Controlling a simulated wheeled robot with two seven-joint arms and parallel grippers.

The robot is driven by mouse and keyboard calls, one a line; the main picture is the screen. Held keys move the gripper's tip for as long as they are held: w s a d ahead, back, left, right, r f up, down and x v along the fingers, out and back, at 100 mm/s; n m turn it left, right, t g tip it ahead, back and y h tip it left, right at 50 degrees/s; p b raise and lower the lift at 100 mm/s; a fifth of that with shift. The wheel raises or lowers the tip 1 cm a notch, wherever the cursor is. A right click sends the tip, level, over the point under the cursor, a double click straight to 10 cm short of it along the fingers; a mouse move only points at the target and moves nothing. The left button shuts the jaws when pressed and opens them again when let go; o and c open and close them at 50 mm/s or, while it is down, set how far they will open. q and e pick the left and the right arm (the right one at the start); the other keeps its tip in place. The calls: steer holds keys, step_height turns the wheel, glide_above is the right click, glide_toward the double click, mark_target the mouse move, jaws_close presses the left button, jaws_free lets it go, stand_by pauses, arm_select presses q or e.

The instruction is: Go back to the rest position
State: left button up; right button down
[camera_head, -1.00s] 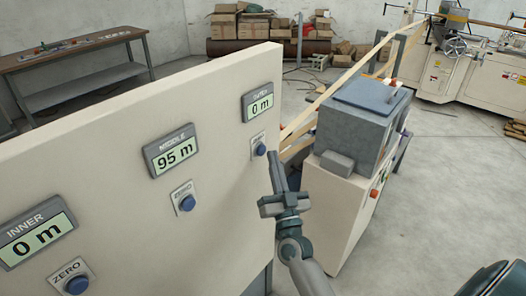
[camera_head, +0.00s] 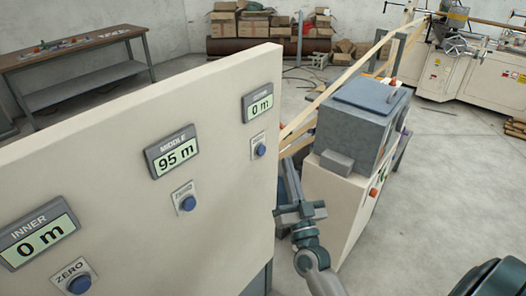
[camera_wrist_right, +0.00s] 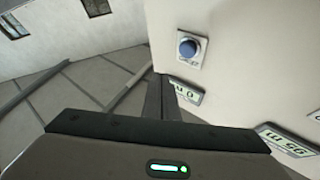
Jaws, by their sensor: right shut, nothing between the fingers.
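My right gripper (camera_head: 290,180) is shut and empty, in front of the right edge of the cream panel (camera_head: 215,225) in the head view. Its fingers point up, apart from the outer zero button (camera_head: 259,150), which lies up and to the left. In the right wrist view the shut fingers (camera_wrist_right: 162,98) point past the panel's edge, with a blue button (camera_wrist_right: 188,48) beside them. The panel's displays read 0 m at inner (camera_head: 38,242), 95 m at middle (camera_head: 171,153) and 0 m at outer (camera_head: 258,103). My left gripper is not in view.
A grey box on a cream cabinet (camera_head: 335,205) stands close behind and right of my right gripper. A workbench (camera_head: 80,50) is at the back left. Cardboard boxes (camera_head: 245,25) and a large cream machine (camera_head: 470,75) are at the back.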

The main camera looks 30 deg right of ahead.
steer(key=shift+f, duration=0.1)
stand_by(0.5)
steer(key=w+a+f+n+g+y+b, duration=0.1)
steer(key=a+f+n+g+y, duration=0.15)
steer(key=f, duration=1.15)
steer(key=a+f+n+g+y+b, duration=0.1)
steer(key=a+f+g+y, duration=0.15)
steer(key=f, duration=1.15)
steer(key=s+a+f+n+g+b, duration=0.1)
steer(key=s+a+f+g, duration=0.15)
steer(key=f, duration=0.55)
steer(key=s+a+f+g+y, duration=0.1)
steer(key=s+f, duration=0.3)
steer(key=f, duration=0.4)
steer(key=s+a+f+n+g+b, duration=0.1)
steer(key=s+f+g, duration=0.15)
steer(key=f, duration=0.55)
steer(key=s+a+f+n+g+b, duration=0.15)
steer(key=s+f+g, duration=0.35)
steer(key=s+f, duration=1.4)
steer(key=s+f+g, duration=0.3)
steer(key=s+f, duration=0.1)
steer(key=s, duration=0.7)
steer(key=s+f+n+g+b, duration=0.1)
steer(key=s+f, duration=0.4)
steer(key=s, duration=0.7)
steer(key=shift+d+g, duration=0.35)
steer(key=shift+g, duration=0.55)
steer(key=shift+w, duration=0.15)
